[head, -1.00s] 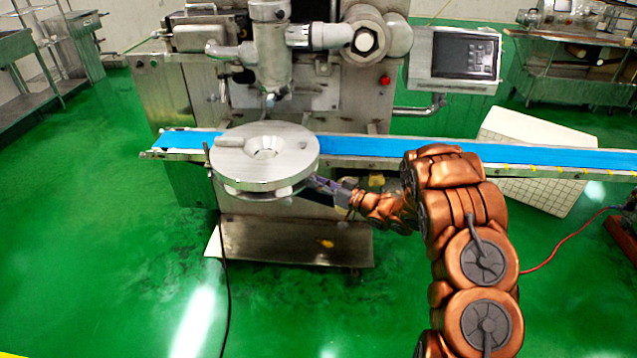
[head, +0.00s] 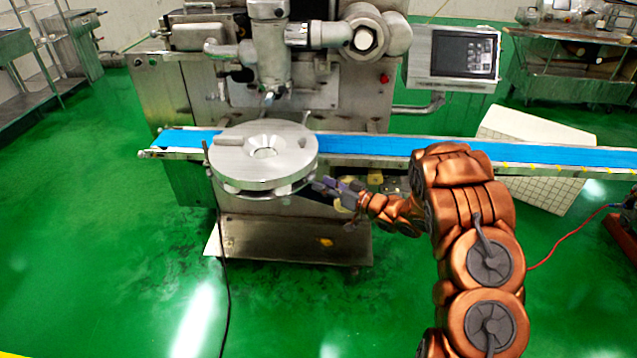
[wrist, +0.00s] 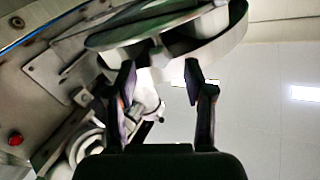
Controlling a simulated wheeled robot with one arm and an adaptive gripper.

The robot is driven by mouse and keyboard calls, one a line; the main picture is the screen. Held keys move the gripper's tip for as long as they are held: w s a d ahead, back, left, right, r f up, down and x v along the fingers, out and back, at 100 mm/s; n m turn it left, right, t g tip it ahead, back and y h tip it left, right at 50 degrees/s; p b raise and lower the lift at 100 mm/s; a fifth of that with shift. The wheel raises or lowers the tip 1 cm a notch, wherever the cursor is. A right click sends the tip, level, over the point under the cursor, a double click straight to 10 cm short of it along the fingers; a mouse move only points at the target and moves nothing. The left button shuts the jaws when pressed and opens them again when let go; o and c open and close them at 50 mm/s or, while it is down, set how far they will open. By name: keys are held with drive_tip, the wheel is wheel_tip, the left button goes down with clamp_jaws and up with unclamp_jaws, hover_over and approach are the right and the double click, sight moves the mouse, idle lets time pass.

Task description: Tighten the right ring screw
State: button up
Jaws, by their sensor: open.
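The round metal ring assembly (head: 290,171), a thick disc with a central hole, stands in front of the machine in the head view. My gripper (head: 322,184) is just off its right lower edge, apart from the top plate. In the wrist view the ring's underside and rim (wrist: 222,38) fill the top, beyond the fingertips. My gripper (wrist: 158,78) is open there, with a gap between its two dark fingers and nothing clearly held. The right ring screw cannot be made out; it may be hidden by the ring's rim or the fingers.
A blue conveyor belt (head: 400,148) runs behind the ring and to the right. The machine's spout (head: 270,60) hangs above and behind the ring. A screen panel (head: 464,54) is at upper right. A black cable (head: 225,270) drops at left.

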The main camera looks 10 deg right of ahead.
drive_tip(key=v, duration=0.9)
drive_tip(key=shift+s+d, duration=0.2)
